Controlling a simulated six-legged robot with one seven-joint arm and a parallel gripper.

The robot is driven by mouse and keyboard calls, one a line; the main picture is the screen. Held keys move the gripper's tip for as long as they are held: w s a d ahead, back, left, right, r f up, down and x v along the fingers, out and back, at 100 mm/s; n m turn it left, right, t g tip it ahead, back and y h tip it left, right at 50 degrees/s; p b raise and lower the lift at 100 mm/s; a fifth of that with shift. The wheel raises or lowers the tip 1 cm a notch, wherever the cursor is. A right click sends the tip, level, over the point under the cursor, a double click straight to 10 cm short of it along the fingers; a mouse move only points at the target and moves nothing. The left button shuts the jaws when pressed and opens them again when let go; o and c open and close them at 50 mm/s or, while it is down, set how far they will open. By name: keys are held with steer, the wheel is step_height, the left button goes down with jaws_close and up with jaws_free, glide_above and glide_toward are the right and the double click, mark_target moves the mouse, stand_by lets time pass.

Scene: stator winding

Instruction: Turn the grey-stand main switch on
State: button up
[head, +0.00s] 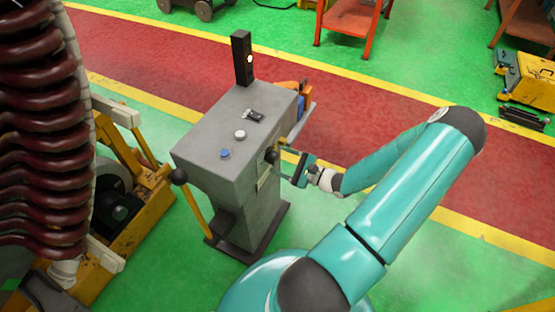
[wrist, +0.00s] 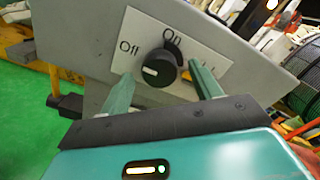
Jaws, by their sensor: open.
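The grey stand (head: 262,190) is upright in the middle of the head view. Its main switch is a black rotary knob (wrist: 162,66) on a white plate (wrist: 200,55) lettered "Off" at left and "On" at the top; a third label at right is mostly hidden by a finger. The knob's white mark is on its left side, the "Off" side. My gripper (wrist: 158,72) is open, with one finger on each side of the knob in the wrist view. Contact cannot be told. In the head view my gripper (head: 284,162) is at the stand's right face, by the knob (head: 270,155).
The large coil (head: 45,130) fills the left.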

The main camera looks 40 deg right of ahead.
steer(key=shift+x, duration=0.85)
steer(key=c, duration=1)
steer(key=shift+o, duration=0.2)
